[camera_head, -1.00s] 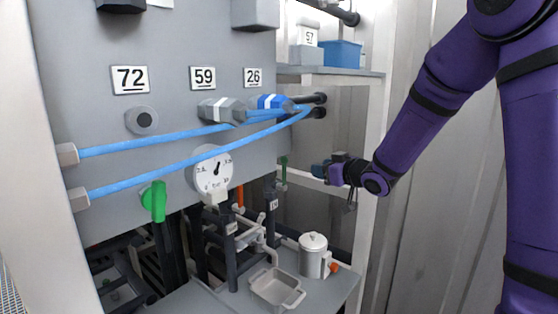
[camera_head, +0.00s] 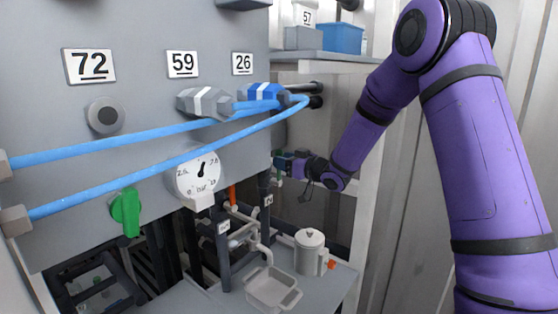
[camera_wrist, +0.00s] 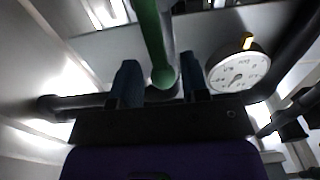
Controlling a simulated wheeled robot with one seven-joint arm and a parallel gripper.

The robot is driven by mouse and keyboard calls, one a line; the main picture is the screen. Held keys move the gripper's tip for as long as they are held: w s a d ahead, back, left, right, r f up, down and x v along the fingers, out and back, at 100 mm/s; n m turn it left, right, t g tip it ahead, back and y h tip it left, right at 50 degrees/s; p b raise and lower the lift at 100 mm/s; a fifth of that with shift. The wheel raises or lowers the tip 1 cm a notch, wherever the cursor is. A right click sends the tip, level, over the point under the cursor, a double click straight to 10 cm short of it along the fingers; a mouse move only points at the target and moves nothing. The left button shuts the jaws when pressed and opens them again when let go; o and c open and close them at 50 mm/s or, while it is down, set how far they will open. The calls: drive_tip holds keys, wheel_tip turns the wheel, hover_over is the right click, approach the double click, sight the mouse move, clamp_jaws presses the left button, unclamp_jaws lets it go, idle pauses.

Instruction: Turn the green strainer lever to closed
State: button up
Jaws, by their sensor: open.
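A green lever (camera_wrist: 152,40) runs down from the top of the wrist view, its rounded end between the two dark blue fingers of my gripper (camera_wrist: 160,80). The fingers are apart, with gaps showing beside the lever's end; I cannot tell if either touches it. In the head view my gripper (camera_head: 287,165) is at the panel's right edge, and only a small green bit of this lever (camera_head: 279,178) shows below it. A second green handle (camera_head: 126,211) hangs on the panel front at the left, away from my gripper.
A round gauge (camera_wrist: 238,70) is right of the fingers in the wrist view. In the head view, blue hoses (camera_head: 150,177) cross the panel to couplings near plate 26 (camera_head: 242,63). A lidded pot (camera_head: 309,252) and a grey tray (camera_head: 271,290) stand below.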

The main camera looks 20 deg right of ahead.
drive_tip(key=shift+x, duration=1.1)
clamp_jaws()
drive_tip(key=shift+d, duration=0.1)
drive_tip(key=w+d+f+m, duration=0.4)
drive_tip(key=d+f+m, duration=0.2)
drive_tip(key=m, duration=1.2)
drive_tip(key=shift+w+d+f, duration=0.3)
drive_tip(key=shift+w+f, duration=0.1)
drive_tip(key=shift+f, duration=0.75)
